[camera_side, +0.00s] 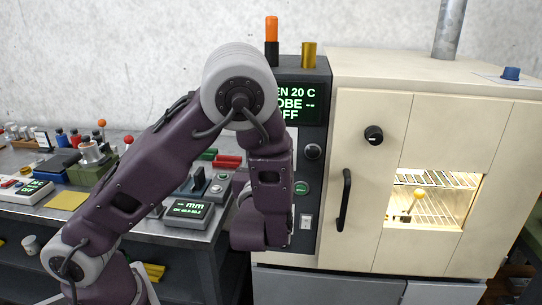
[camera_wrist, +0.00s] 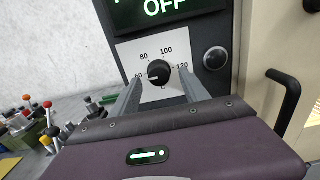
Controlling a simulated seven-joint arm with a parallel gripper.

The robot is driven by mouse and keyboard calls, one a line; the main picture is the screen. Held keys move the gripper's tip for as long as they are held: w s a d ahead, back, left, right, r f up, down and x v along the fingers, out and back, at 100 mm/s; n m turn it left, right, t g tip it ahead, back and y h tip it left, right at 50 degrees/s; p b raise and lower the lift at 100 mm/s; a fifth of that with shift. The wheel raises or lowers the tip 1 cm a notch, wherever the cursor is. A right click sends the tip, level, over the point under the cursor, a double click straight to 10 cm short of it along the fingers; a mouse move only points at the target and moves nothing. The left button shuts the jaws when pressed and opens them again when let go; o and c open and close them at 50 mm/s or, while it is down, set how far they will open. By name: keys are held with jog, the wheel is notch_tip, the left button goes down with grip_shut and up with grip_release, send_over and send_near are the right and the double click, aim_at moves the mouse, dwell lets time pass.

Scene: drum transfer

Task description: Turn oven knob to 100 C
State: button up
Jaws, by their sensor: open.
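The oven knob (camera_wrist: 159,73) is a round black knob on a white dial plate marked 60, 80, 100 and 120, seen in the wrist view. Its white pointer mark faces left, close to the 60. My gripper (camera_wrist: 161,82) is open, with one finger on each side of the knob; I cannot tell whether they touch it. In the side view my arm hides the knob and the fingers. The oven (camera_side: 365,105) is cream-coloured, and its dark panel display (camera_side: 299,104) partly shows 20 C and OFF.
A black round button (camera_wrist: 215,58) sits right of the dial, with the black door handle (camera_wrist: 284,103) beyond it. A cluttered bench (camera_side: 125,222) with small instruments stands left of the oven. The lit oven window (camera_side: 432,200) shows a wire rack.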

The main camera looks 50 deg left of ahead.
jog(key=shift+x, duration=1.2)
grip_shut()
jog(key=shift+m, duration=0.4)
jog(key=m, duration=2.2)
jog(key=shift+s+r+m, duration=0.1)
jog(key=shift+m, duration=0.3)
